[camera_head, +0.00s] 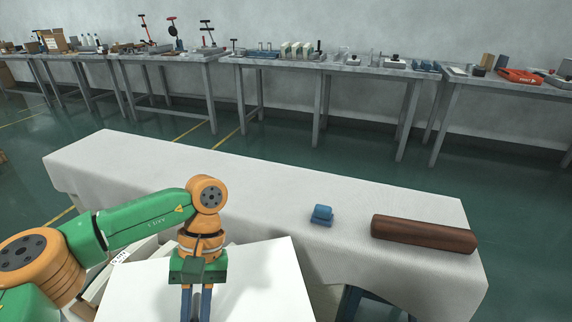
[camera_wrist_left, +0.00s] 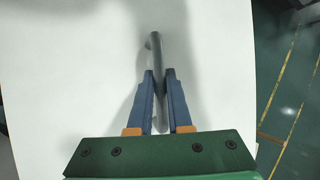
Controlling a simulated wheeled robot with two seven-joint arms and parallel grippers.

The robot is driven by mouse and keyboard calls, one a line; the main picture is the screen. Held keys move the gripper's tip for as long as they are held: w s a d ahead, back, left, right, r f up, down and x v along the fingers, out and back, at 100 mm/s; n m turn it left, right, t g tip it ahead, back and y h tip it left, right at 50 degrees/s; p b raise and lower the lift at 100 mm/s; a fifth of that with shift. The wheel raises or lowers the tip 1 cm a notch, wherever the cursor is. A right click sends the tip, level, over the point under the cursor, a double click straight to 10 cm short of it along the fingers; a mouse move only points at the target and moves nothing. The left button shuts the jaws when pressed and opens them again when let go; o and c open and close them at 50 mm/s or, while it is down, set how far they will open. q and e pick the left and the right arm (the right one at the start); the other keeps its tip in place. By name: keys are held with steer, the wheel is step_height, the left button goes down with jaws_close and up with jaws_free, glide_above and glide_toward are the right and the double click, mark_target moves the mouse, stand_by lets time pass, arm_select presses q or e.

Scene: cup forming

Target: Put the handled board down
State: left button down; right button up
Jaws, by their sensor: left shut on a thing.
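The handled board is a wide white sheet (camera_head: 262,275) at the bottom middle of the head view, overlapping the near edge of the cloth-covered table (camera_head: 290,185). In the wrist view the white board (camera_wrist_left: 70,70) fills most of the picture, with a grey bar handle (camera_wrist_left: 157,50) on it. My left gripper (camera_head: 197,308) points down at the board. In the wrist view its blue fingers (camera_wrist_left: 160,95) are shut on the handle. I cannot tell whether the board touches anything beneath it. My right gripper is in neither view.
A small blue object (camera_head: 322,215) and a brown block (camera_head: 424,234) with a rounded look lie on the table, right of the board. A pale box-like thing (camera_head: 108,268) shows left of the board. The table's far left is clear. Grey workbenches (camera_head: 270,62) line the wall.

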arm_select(q)
steer(key=r+m+y, duration=0.1)
steer(key=a+r+m, duration=0.1)
steer(key=m, duration=0.1)
steer(key=shift+w+r+m+t+y, duration=0.15)
steer(key=shift+r+m+t+y, duration=0.15)
steer(key=shift+r+t+y, duration=0.1)
step_height(320, 180, up, 2)
steer(key=shift+a+r+p, duration=0.15)
steer(key=shift+r+p, duration=0.1)
steer(key=shift+p, duration=0.9)
step_height(320, 180, up, 16)
steer(key=p, duration=1.7)
steer(key=shift+f+p, duration=0.15)
steer(key=shift+p, duration=0.2)
steer(key=shift+f, duration=0.1)
